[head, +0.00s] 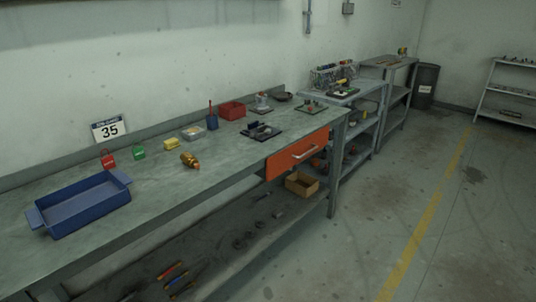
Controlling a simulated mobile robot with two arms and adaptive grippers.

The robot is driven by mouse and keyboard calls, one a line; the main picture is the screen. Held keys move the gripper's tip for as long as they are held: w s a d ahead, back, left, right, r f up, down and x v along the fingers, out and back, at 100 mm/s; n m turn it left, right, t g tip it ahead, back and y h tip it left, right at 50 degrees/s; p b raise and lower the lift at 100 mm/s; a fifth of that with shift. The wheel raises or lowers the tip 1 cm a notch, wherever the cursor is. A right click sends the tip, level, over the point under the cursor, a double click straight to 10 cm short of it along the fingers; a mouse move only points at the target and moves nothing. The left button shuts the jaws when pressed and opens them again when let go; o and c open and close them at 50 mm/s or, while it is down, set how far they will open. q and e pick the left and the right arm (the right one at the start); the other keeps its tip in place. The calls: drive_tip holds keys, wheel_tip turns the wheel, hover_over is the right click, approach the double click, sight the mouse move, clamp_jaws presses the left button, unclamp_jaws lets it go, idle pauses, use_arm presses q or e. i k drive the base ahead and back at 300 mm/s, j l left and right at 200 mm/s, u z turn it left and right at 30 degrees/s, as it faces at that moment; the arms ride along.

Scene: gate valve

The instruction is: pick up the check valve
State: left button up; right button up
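A small brass-coloured fitting (189,160), which looks like the check valve, lies on the grey-green workbench (160,195) near its front edge. It sits to the right of the blue tray and in front of a small yellow block. Its fine details are too small to make out. Neither of my grippers shows in the head view.
A blue tray (83,205) stands at the left. Red (108,160) and green (139,152) padlock-like items, a yellow block (172,144) and a red bin (232,110) line the back. Open floor lies right.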

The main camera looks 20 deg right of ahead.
sight(189, 159)
drive_tip(key=i+l+z, duration=0.2)
drive_tip(key=i+l+u, duration=0.5)
drive_tip(key=i+l, duration=0.3)
drive_tip(key=i+l+u, duration=0.25)
drive_tip(key=i+l, duration=0.25)
drive_tip(key=i+l+u, duration=0.25)
drive_tip(key=l, duration=0.35)
drive_tip(key=k, duration=0.4)
